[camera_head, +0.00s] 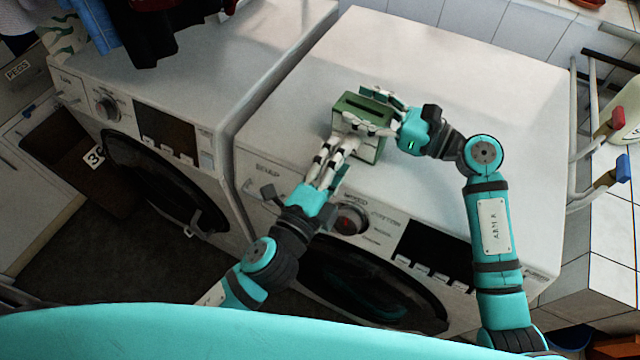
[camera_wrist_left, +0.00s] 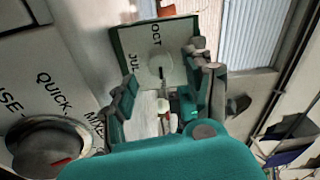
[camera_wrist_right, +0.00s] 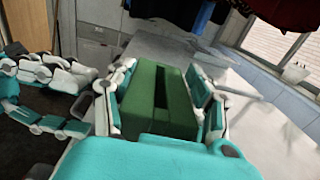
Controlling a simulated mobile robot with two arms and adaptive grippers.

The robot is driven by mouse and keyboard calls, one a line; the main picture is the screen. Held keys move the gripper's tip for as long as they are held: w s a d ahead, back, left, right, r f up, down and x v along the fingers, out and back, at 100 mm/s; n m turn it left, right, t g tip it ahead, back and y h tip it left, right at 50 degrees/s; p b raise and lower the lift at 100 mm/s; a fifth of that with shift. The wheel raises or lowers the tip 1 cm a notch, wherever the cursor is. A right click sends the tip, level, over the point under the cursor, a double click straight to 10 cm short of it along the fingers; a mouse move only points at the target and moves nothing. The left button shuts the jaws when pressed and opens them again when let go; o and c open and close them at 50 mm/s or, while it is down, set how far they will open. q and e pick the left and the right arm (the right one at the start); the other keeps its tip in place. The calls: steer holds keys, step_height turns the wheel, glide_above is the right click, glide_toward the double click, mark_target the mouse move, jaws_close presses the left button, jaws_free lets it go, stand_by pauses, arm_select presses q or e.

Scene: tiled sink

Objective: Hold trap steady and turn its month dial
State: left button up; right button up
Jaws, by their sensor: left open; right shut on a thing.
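The trap is a green box (camera_head: 352,107) with a slot in its top, upright on the right-hand washing machine. In the left wrist view its pale front face shows "OCT" and "JUL" around a round, light month dial (camera_wrist_left: 160,66). My right gripper (camera_head: 376,110) is shut on the trap's sides, also seen in the right wrist view (camera_wrist_right: 160,85). My left gripper (camera_head: 350,132) is open in front of the face. Its fingers (camera_wrist_left: 160,88) stand on either side of the dial in view; I cannot tell whether they touch it. In the head view my left fingers hide the dial.
The white washing machine top (camera_head: 470,90) is mostly clear around the trap. The machine's own knob (camera_head: 348,220) sits below my left gripper. A second washing machine (camera_head: 230,60) stands at left, with clothes (camera_head: 150,30) above it. Rails with red and blue ends (camera_head: 622,170) are at right.

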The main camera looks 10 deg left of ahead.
arm_select(q)
steer(key=v, duration=0.9)
steer(key=shift+s, duration=0.1)
arm_select(e)
steer(key=o, duration=1.3)
